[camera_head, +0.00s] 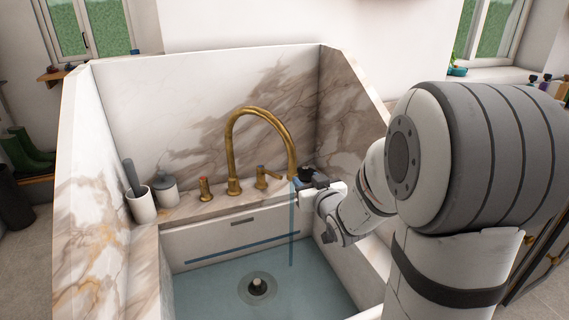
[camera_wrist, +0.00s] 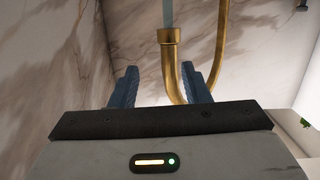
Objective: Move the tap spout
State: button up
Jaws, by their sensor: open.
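The tap spout (camera_head: 262,112) is a brass gooseneck that rises from the sink's back ledge and arches over to the right. A thin blue stream of water (camera_head: 292,225) drops from its end into the basin. My gripper (camera_head: 299,182) is beside the spout's down-turned end. In the wrist view the spout's end section (camera_wrist: 171,62) shows between the two blue fingers of my gripper (camera_wrist: 164,90), which are apart. The right finger looks close to the tube; I cannot tell whether it touches. The gripper's body hides the tube lower down.
Two brass handles (camera_head: 205,189) (camera_head: 261,178) flank the spout's base. A white mortar with a dark pestle (camera_head: 141,205) and a lidded grey jar (camera_head: 165,189) stand at the ledge's left. The marble sink walls (camera_head: 345,110) rise close behind and to the right. The basin holds water around a drain (camera_head: 258,287).

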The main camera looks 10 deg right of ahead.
aim_at(294, 166)
jog(key=shift+n+t+y, duration=0.3)
jog(key=shift+t+y, duration=0.6)
jog(key=x, duration=0.9)
jog(key=shift+s+a+r+p, duration=0.15)
jog(key=shift+a+p, duration=0.1)
jog(key=shift+p, duration=0.15)
jog(key=shift+c, duration=0.5)
grip_shut()
